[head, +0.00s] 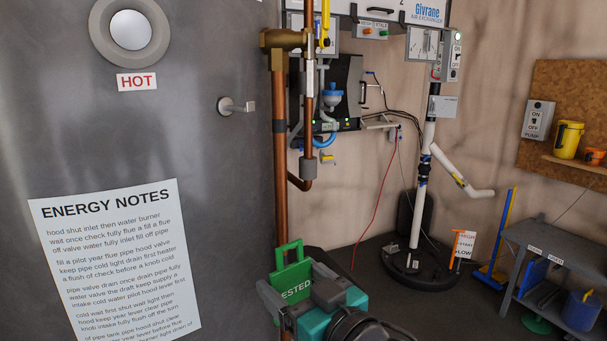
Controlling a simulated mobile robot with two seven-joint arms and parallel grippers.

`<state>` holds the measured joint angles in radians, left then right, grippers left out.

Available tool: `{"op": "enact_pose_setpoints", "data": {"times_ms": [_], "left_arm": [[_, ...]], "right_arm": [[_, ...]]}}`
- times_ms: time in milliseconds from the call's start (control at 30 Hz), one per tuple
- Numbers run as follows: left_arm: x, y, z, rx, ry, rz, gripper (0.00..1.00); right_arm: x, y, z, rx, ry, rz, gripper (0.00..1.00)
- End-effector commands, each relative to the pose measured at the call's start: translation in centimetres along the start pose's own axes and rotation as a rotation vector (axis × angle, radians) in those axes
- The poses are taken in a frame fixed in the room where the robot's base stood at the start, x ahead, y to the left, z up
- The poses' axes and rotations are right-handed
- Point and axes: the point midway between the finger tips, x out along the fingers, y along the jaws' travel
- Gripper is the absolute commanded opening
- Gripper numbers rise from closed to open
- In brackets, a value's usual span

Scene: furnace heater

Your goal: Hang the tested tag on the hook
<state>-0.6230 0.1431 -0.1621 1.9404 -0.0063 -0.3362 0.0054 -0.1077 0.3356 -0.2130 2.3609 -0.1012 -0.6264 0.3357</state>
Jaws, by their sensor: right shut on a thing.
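The green tested tag (292,278) has a handle-like loop at its top and white lettering, partly hidden. My right gripper (300,300), grey and teal, is shut on the tag and holds it upright at the bottom middle of the head view. A short metal peg with a squarish end (237,106) sticks out from the grey panel and looks like the hook; it is bare. The tag is well below it and a little to the right in the picture, apart from it. My left gripper is not in view.
The grey panel (200,165) carries an Energy Notes sheet (115,255) and a HOT label (137,81). Copper pipes (280,170) run vertically right of the peg. A white pipe stand (420,190) and a grey shelf (560,250) stand at the right.

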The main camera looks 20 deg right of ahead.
Motion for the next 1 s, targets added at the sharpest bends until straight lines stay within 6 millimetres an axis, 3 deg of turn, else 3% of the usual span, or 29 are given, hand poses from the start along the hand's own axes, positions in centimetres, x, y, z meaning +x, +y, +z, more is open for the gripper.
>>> {"op": "enact_pose_setpoints", "data": {"times_ms": [33, 333, 600, 800, 1000], "left_arm": [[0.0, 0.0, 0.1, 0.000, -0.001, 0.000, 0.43], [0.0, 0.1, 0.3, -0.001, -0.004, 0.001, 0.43], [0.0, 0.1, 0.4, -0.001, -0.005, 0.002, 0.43], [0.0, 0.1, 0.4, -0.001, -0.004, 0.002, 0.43], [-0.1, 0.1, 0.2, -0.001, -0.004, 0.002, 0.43]], "right_arm": [[0.5, 0.0, -2.2, -0.025, 0.014, -0.042, 0.49], [1.3, -1.2, -11.3, -0.073, 0.026, -0.269, 0.49], [-1.0, -1.0, -18.8, -0.131, 0.046, -0.382, 0.49], [-3.2, 0.8, -21.3, -0.157, 0.042, -0.331, 0.49], [-3.6, 1.4, -21.8, -0.160, 0.039, -0.309, 0.49]]}}
